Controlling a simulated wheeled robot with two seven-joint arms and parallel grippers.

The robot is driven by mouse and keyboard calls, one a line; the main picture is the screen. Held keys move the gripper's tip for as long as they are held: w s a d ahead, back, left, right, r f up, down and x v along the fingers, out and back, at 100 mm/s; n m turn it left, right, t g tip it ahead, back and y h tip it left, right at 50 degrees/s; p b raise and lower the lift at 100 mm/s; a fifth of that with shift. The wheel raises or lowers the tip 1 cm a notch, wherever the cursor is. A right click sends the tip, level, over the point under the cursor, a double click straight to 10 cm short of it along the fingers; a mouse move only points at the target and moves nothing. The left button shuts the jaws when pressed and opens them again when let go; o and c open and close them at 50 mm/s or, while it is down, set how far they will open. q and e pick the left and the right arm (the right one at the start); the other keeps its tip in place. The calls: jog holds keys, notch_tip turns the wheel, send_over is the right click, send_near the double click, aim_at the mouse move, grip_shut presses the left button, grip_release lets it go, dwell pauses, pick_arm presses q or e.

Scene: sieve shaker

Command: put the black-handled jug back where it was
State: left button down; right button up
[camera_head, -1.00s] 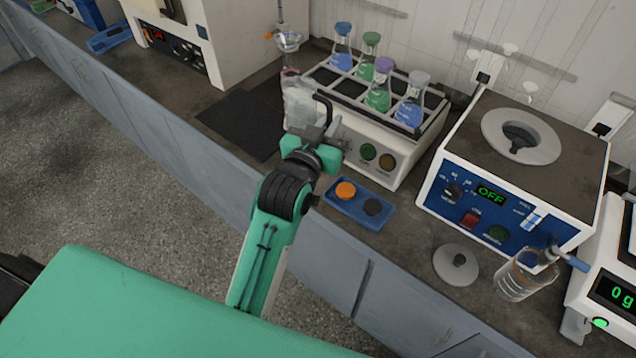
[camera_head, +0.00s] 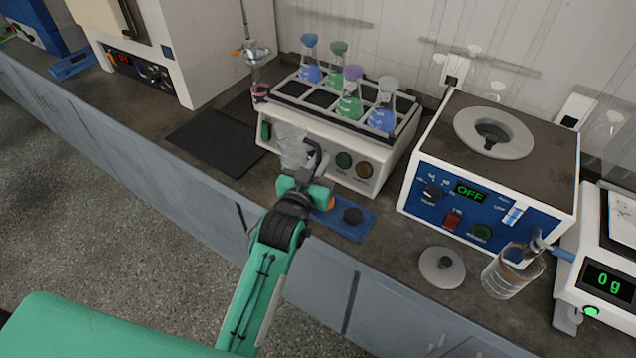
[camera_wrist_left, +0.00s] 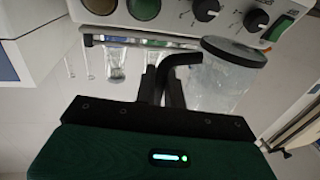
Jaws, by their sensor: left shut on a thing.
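The black-handled jug (camera_head: 293,146) is a clear, whitish vessel, held in front of the shaker's front panel and roughly upright. My left gripper (camera_head: 306,184) is shut on its black handle (camera_head: 316,156). In the left wrist view, the picture is upside down; the clear jug (camera_wrist_left: 222,82) is beside the jaws and the black handle (camera_wrist_left: 168,78) runs down between them. I cannot tell how far the jug is above the bench. My right gripper is not in view.
A shaker (camera_head: 318,133) with several flasks stands behind the jug. A bare black mat (camera_head: 213,141) lies left of it. A blue tray (camera_head: 345,228) with a dark disc is close to the gripper. A grey lid (camera_head: 442,267), glass beaker (camera_head: 510,272) and scale (camera_head: 600,280) stand to the right.

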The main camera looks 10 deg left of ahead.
pick_arm(q)
jog(key=shift+f, duration=3.3)
jog(key=shift+f, duration=0.1)
jog(key=shift+f, duration=0.25)
jog(key=c, duration=1.5)
grip_release()
